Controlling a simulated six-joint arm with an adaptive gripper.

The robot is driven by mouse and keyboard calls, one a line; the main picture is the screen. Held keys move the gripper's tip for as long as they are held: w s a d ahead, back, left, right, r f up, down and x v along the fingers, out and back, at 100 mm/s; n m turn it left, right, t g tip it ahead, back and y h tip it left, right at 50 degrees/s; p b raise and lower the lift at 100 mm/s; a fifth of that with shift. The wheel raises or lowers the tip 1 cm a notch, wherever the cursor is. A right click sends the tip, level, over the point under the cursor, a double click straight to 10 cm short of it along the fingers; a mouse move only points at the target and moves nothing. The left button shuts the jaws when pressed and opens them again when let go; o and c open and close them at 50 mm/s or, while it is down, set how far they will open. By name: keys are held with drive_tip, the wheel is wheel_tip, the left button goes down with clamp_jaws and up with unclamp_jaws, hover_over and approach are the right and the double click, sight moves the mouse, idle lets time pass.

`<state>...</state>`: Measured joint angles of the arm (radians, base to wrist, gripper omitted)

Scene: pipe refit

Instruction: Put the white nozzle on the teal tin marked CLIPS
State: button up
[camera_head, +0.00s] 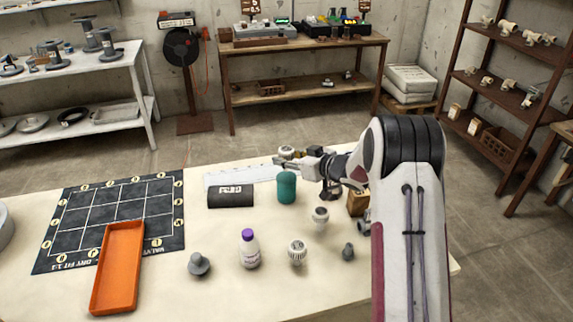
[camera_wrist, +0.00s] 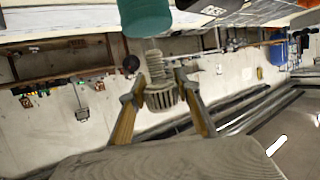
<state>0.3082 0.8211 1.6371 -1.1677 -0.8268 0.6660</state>
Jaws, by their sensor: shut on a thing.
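My gripper (camera_head: 282,160) reaches left over the far part of the table and is shut on a pale, ribbed nozzle (camera_head: 287,150). In the wrist view my two fingers (camera_wrist: 163,100) stand either side of this nozzle (camera_wrist: 160,92), its slotted wide end facing the camera. The teal tin (camera_head: 287,188) stands upright on the table, just below the gripper in the head view. Its teal body also shows at the top of the wrist view (camera_wrist: 145,16). No CLIPS marking can be read on it. The nozzle looks clear of the tin; the exact gap cannot be told.
A dark labelled cylinder (camera_head: 231,197) lies left of the tin. Nearer stand a purple-capped bottle (camera_head: 249,250), white fittings (camera_head: 298,253) (camera_head: 320,217), and grey fittings (camera_head: 199,265) (camera_head: 348,252). An orange tray (camera_head: 118,270) overlaps a black grid mat (camera_head: 75,215) at left.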

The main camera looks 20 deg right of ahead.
drive_tip(key=shift+f, duration=1.2)
drive_tip(key=shift+f, duration=0.1)
drive_tip(key=o, duration=1)
drive_tip(key=v, duration=1.2)
drive_tip(key=shift+r, duration=0.2)
